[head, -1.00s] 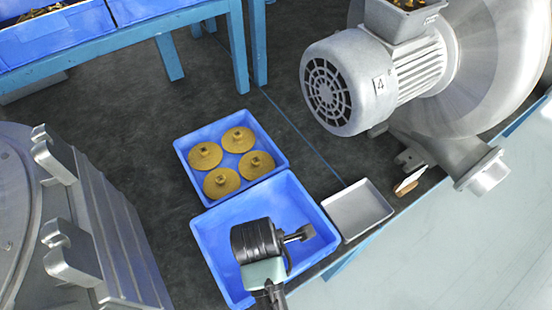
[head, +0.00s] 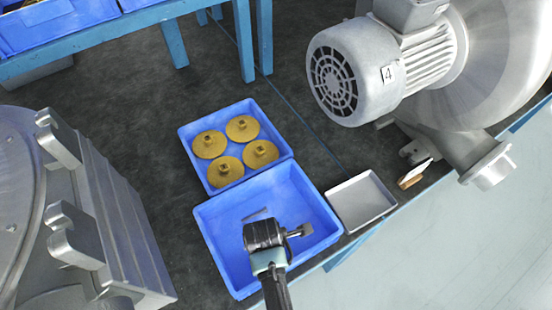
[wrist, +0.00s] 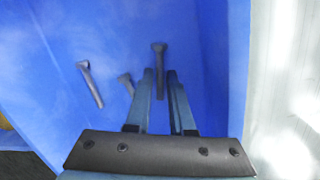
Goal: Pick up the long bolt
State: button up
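Several grey bolts lie in the blue bin (head: 215,225). In the wrist view, one long-looking bolt (wrist: 159,60) lies in line with my gripper (wrist: 161,76), its head beyond the fingertips and its shank showing between the two fingers. A gap shows on each side of the shank; I cannot tell how far below the fingers it is. A second bolt (wrist: 91,84) lies tilted to the left, and a third bolt (wrist: 126,81) is partly hidden by the left finger. My gripper (head: 306,230) is over the bin in the head view.
A blue bin with several brass discs (head: 186,148) adjoins behind. A grey metal tray (head: 362,202) stands right of the bolt bin. A large blower with a motor (head: 345,75) is at the back right, and grey machinery (head: 120,225) at left.

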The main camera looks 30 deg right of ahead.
grip_shut()
jog(key=shift+r, duration=0.1)
